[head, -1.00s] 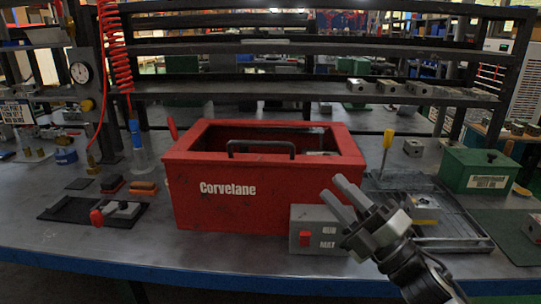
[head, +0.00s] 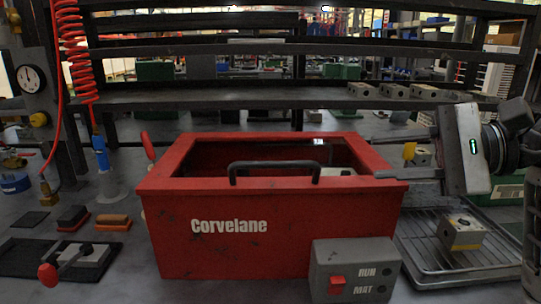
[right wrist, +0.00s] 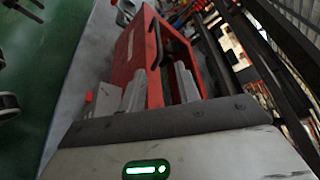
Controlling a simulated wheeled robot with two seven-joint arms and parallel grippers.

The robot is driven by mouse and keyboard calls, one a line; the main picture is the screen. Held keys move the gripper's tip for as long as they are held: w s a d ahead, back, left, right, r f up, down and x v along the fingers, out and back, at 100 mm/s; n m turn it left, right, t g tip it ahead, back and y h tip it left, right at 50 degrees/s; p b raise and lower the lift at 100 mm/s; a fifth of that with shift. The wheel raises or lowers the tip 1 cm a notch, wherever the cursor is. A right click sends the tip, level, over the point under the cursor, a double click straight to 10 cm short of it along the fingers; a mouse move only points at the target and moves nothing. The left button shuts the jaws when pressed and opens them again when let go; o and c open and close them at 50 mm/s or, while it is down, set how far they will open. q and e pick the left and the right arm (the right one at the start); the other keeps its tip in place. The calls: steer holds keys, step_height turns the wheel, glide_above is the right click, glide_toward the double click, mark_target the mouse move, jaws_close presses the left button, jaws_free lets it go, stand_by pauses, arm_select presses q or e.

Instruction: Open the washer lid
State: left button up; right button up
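The red washer (head: 210,235), lettered Corvelane, stands in the middle of the bench. Its red top rim (head: 180,165) surrounds a dark area where a pale grey block shows; I cannot tell whether a clear panel covers it. A black bar handle (head: 275,165) stands at the front of the top and appears level. My right gripper (head: 378,157) is at the washer's right end, fingers pointing left, apart and empty. In the right wrist view the two grey fingers (right wrist: 160,85) are spread, with the red washer (right wrist: 128,55) beyond them. My left gripper is not in view.
A grey control box (head: 355,270) with a red switch sits at the washer's front right. A wire-lined tray (head: 425,265) holding a valve block (head: 461,232) lies right. Brushes (head: 113,220) and a dark fixture (head: 85,258) lie left. A shelf (head: 220,102) spans behind.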

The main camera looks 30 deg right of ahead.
mark_target(296, 163)
steer(key=p+x, duration=0.1)
steer(key=x, duration=0.5)
steer(key=p+x, duration=0.2)
steer(key=x, duration=0.5)
steer(key=shift+a+r, duration=0.2)
steer(key=shift+a, duration=0.15)
steer(key=shift+w+a+f, duration=0.25)
steer(key=shift+w+a, duration=0.2)
steer(key=shift+w, duration=0.05)
jaws_close()
